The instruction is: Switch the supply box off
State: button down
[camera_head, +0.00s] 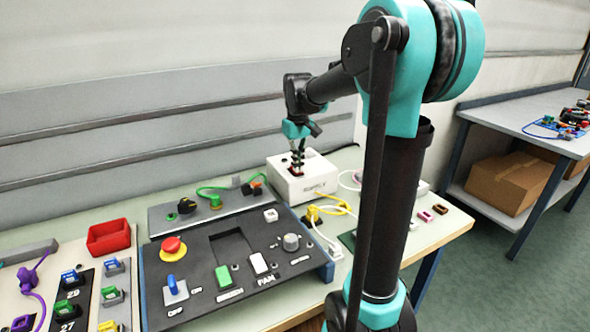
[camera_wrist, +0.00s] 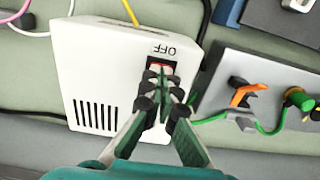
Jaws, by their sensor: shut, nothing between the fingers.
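The supply box is a white box (camera_head: 306,181) with a vented side, standing at the back of the table. In the wrist view the box (camera_wrist: 90,50) fills the upper left, with a label reading OFF on its top. A red switch (camera_wrist: 160,66) sits just below that label, partly hidden by my fingers. My gripper (camera_wrist: 163,85) is shut and empty, with its fingertips right over the switch. I cannot tell whether they touch it. In the head view my gripper (camera_head: 297,165) points down onto the box top, and the switch's position is hard to make out.
A dark control panel (camera_head: 200,255) with a red button and several switches stands in front left. A grey panel (camera_head: 165,214) with a green cable lies left of the box. Yellow and white cables (camera_head: 333,210) lie near the box front. A red bin (camera_head: 109,237) is far left.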

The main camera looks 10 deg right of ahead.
jog(key=shift+r, duration=3.5)
